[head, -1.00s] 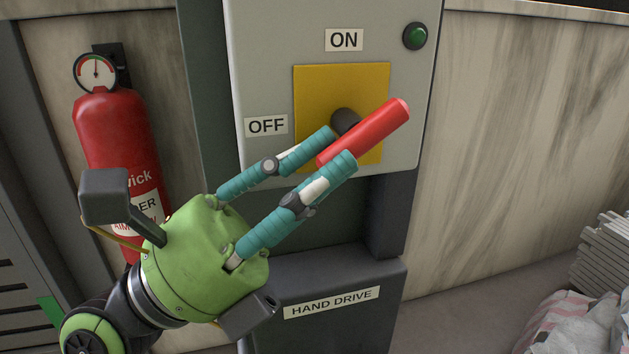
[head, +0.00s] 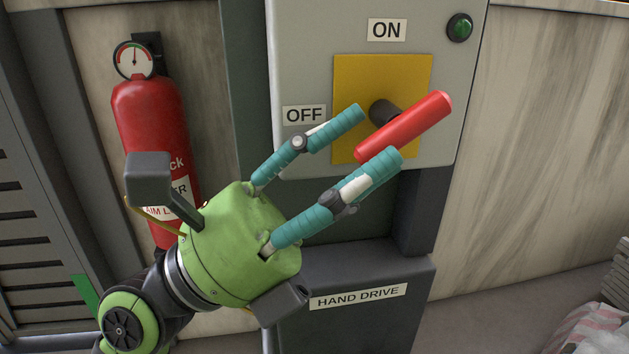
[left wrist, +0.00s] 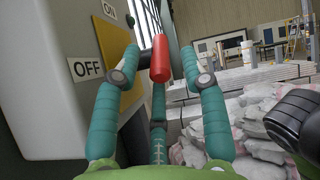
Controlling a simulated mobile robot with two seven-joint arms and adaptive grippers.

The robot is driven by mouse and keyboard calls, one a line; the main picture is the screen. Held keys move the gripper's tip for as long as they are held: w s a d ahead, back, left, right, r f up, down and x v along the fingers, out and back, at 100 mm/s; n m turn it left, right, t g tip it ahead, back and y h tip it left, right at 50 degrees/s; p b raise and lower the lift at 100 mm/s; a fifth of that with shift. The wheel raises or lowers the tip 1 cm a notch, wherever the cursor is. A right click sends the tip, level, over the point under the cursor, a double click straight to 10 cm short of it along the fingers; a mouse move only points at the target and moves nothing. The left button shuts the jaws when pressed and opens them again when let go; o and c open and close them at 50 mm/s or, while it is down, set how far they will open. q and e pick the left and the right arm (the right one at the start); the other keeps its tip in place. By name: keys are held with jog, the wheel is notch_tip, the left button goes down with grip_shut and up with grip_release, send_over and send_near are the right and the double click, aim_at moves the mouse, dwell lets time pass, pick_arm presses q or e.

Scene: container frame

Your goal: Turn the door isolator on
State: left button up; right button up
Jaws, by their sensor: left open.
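The isolator's red handle (head: 404,127) sits on a dark shaft (head: 385,112) over a yellow plate (head: 345,75). It slants, with its free end up and to the right. The ON label (head: 386,30) is above the plate and the OFF label (head: 304,115) is left of it. My left gripper (head: 378,137) is open, with its fingers on either side of the handle's lower left end. In the left wrist view the red handle (left wrist: 160,58) stands between the spread fingertips, with gaps visible. My right gripper is not in view.
A green lamp (head: 459,27) is at the grey box's upper right. A HAND DRIVE box (head: 360,325) stands below. A red fire extinguisher (head: 150,115) hangs at left, behind my gripper. Pale sacks (left wrist: 245,125) are piled at right in the left wrist view.

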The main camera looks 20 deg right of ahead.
pick_arm(q)
jog(key=v, duration=1.2)
